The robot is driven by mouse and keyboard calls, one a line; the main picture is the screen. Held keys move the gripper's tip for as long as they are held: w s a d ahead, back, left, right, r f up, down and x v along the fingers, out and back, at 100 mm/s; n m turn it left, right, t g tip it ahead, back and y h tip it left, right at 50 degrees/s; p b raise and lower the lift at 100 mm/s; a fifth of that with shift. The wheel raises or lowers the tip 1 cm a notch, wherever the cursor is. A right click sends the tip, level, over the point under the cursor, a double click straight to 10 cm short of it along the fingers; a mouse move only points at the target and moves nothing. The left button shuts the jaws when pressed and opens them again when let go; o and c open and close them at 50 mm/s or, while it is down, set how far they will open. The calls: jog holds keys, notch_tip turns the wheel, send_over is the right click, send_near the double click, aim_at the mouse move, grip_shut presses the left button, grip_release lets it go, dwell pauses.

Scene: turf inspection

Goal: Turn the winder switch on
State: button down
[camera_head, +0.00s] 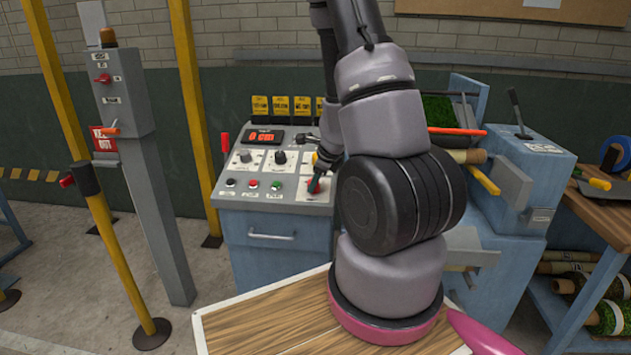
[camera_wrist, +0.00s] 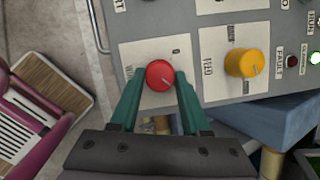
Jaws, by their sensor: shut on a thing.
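A red round knob (camera_wrist: 160,75) with a pale pointer mark sits on a light plate at the panel's corner in the wrist view. In the head view my gripper (camera_head: 317,182) is at the lower right of the blue control console (camera_head: 275,238), and the knob is mostly hidden there.
The console's display (camera_head: 265,136) reads "0 cm". A grey post (camera_head: 150,190) with a switch box stands left. A workbench (camera_head: 610,215) is right.

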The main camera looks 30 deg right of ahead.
jog(key=shift+c, duration=1.9)
grip_release()
jog(key=shift+r, duration=0.15)
